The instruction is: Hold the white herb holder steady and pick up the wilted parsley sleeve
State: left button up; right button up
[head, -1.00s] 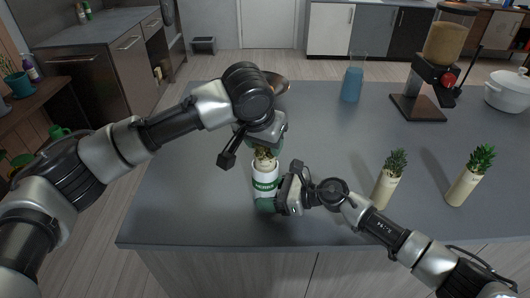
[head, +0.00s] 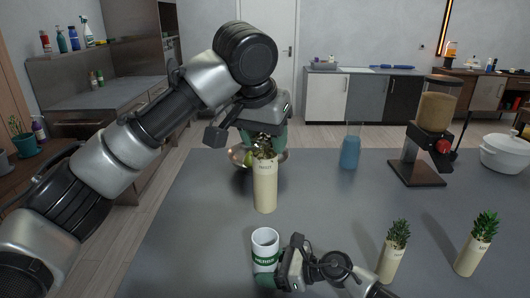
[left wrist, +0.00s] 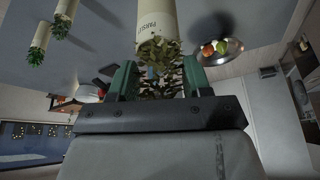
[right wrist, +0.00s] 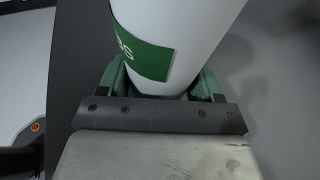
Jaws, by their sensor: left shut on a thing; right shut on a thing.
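The wilted parsley sleeve (head: 265,187) is a cream tube with dull brownish leaves at its top. My left gripper (head: 262,143) is shut on its leafy upper end and holds it upright above the holder. In the left wrist view the sleeve (left wrist: 157,20) shows lettering, and its leaves sit between the green fingers (left wrist: 157,82). The white herb holder (head: 265,240) has a green label and stands upright on the counter, its open top showing. My right gripper (head: 272,279) is shut on its lower part. The holder (right wrist: 190,30) fills the upper right wrist view.
Two cream sleeves with green leaves, one (head: 391,262) nearer and one (head: 473,257) further right, stand on the grey counter (head: 330,205).

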jog(key=o, duration=0.8)
